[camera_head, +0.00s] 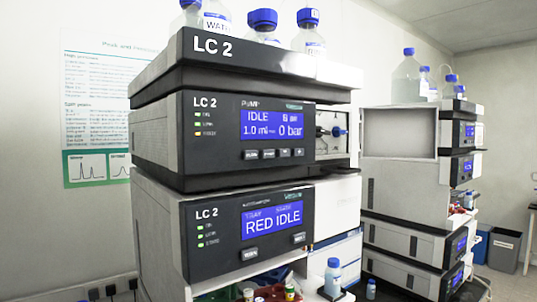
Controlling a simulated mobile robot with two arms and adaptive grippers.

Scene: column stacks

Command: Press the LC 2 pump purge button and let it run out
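The LC 2 stack stands close in the middle of the view. Its pump (215,115) is the dark-fronted module under the top tray. The pump's blue display (272,124) reads "IDLE", "1.0 ml" and "0 bar". A row of several small buttons (268,153) sits under the display; their labels are too small to read, so I cannot tell which is purge. Three small lights, two green and one orange, show at the pump's left. Neither of my grippers is in view.
Below the pump is a module (215,245) whose display reads "RED IDLE". Blue-capped bottles (310,38) stand on the top tray (215,55). Coloured vials (270,293) and a bottle (333,277) are at the bottom. A second stack (405,190) stands behind, right.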

